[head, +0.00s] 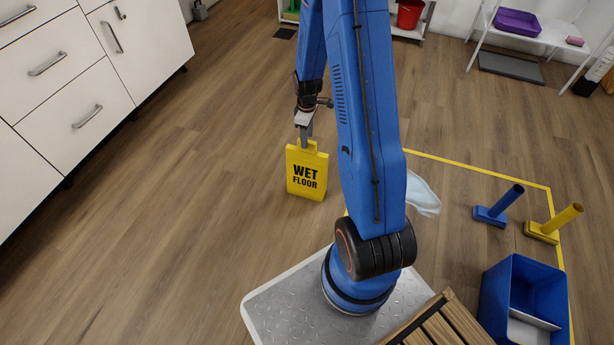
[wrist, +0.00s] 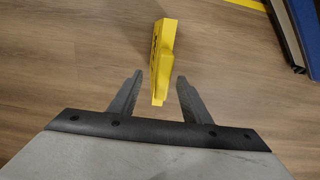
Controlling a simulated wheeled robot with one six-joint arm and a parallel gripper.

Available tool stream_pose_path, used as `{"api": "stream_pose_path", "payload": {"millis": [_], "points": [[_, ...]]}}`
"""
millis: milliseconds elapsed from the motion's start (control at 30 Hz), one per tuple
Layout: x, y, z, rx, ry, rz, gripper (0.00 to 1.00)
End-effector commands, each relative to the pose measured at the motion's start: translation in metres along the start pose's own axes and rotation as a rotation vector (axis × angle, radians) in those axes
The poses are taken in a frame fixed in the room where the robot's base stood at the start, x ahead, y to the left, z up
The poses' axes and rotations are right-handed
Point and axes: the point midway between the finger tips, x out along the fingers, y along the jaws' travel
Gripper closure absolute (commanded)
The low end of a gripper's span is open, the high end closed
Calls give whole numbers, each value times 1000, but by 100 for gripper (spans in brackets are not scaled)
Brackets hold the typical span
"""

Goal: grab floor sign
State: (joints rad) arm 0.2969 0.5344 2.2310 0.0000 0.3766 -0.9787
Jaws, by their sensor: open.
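The yellow floor sign (head: 307,172) stands upright on the wooden floor in the head view, with "WET FLOOR" in black on its face. My gripper (head: 306,135) is at the sign's top edge, pointing down. In the wrist view my gripper (wrist: 152,88) is open, its two dark fingers apart. I see a gap on each side and cannot tell the depth. My arm hides part of the floor right of the sign.
White drawer cabinets (head: 75,70) stand at left. A pale, clear item (head: 423,193) lies behind my arm. Floor left of the sign is clear.

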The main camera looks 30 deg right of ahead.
Motion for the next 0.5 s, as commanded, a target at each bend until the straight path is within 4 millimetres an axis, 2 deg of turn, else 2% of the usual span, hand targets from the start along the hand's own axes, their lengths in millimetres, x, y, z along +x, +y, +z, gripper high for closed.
{"api": "stream_pose_path", "payload": {"millis": [100, 367, 500], "points": [[12, 0, 0, 0, -1, -1, 56], [26, -2, 1, 0, -1, -1, 56], [45, -6, 2, 0, -2, -3, 56]]}}
